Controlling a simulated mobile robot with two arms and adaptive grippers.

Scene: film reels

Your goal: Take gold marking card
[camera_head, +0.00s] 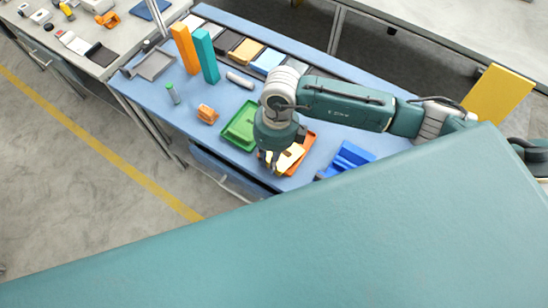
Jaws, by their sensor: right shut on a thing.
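My right gripper (269,160) reaches in from the right and points down at the front of the blue table. It is shut on the gold marking card (285,159), a pale yellow piece at its fingertips. The card is over the orange tray (306,145); whether it touches the tray I cannot tell. The wrist and fingers hide part of the card and tray. My left gripper is not in view.
A green tray (238,128) lies just left of the gripper, and a blue holder (346,158) to its right.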

